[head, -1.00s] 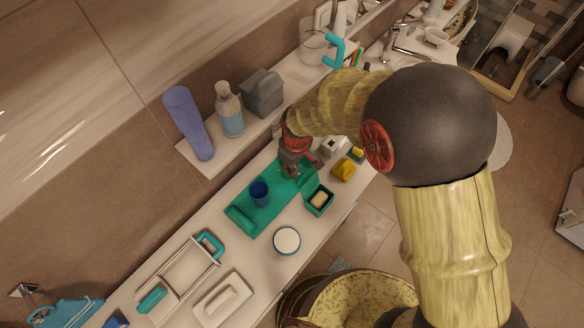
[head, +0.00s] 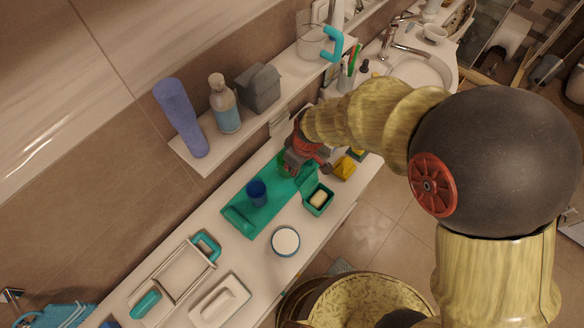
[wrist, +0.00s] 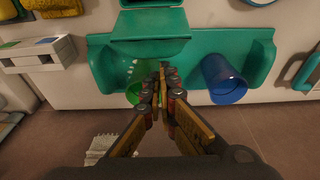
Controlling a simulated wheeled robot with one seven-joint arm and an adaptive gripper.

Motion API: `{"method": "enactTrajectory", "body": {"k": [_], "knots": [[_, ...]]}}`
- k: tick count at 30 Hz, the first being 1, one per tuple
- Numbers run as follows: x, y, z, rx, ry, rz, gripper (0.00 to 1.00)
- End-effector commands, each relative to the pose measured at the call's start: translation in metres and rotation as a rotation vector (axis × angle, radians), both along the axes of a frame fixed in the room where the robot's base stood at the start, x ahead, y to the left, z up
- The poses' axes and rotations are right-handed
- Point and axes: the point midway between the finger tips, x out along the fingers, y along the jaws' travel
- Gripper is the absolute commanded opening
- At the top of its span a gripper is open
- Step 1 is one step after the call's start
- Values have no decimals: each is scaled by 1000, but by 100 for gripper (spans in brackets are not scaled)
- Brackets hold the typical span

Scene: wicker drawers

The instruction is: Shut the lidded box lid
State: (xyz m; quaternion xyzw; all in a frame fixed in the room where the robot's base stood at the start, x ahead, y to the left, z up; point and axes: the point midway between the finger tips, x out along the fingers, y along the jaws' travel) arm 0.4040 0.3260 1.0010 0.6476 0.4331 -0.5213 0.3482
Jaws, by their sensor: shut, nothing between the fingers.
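The lidded box (head: 318,203) is a small green box with a pale block inside, on the counter beside the green tray. Its lid (head: 306,179) stands open on the tray side. In the wrist view the lid (wrist: 150,26) is a flat green panel at top centre. My gripper (head: 297,165) is over the tray's far end, behind the lid. In the wrist view my gripper (wrist: 162,75) is shut and empty, its tips just below the lid's lower edge. I cannot tell whether they touch it. Most of the box lies out of the wrist view.
The green tray (head: 243,220) holds a blue cup (head: 257,192) and a green cup (wrist: 133,94) close to my fingers. A yellow thing (head: 344,166) and a round white-topped jar (head: 285,241) stand near the box. A shelf with bottles runs behind.

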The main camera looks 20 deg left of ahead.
Motion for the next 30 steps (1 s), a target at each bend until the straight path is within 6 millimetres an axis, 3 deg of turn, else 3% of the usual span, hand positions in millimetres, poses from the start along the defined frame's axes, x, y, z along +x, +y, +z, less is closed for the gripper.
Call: {"method": "enactTrajectory", "body": {"k": [16,30], "knots": [[-4,-12,7,119,-51,-1,0],[-16,-36,20,116,-51,-1,0]]}}
